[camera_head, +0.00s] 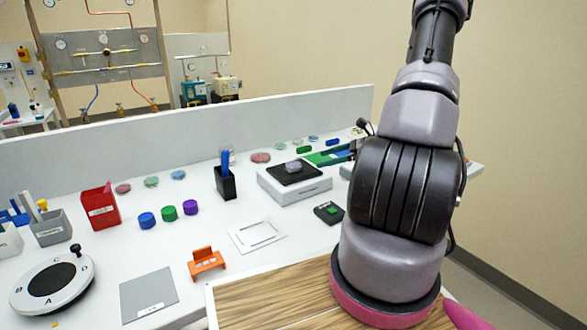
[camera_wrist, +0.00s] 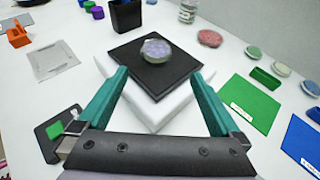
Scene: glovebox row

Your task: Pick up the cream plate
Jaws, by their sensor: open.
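No dish that is plainly cream shows. A round, clear-rimmed plate with grey-lilac contents (camera_wrist: 155,49) lies on the black pan of a white scale; it also shows in the head view (camera_head: 293,166). I cannot tell whether it is the cream plate. My gripper (camera_wrist: 158,74) is open and empty, its two teal fingers apart over the scale. The plate lies beyond the fingertips, roughly between their lines, not touched.
The white scale (camera_head: 295,190) has a black pan (camera_wrist: 152,66). Pink (camera_wrist: 210,38) and green (camera_wrist: 253,52) plates lie right of it, near a green mat (camera_wrist: 250,103) and a blue mat (camera_wrist: 303,143). A black pen cup (camera_head: 226,182) stands left. A low wall (camera_head: 180,120) runs behind.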

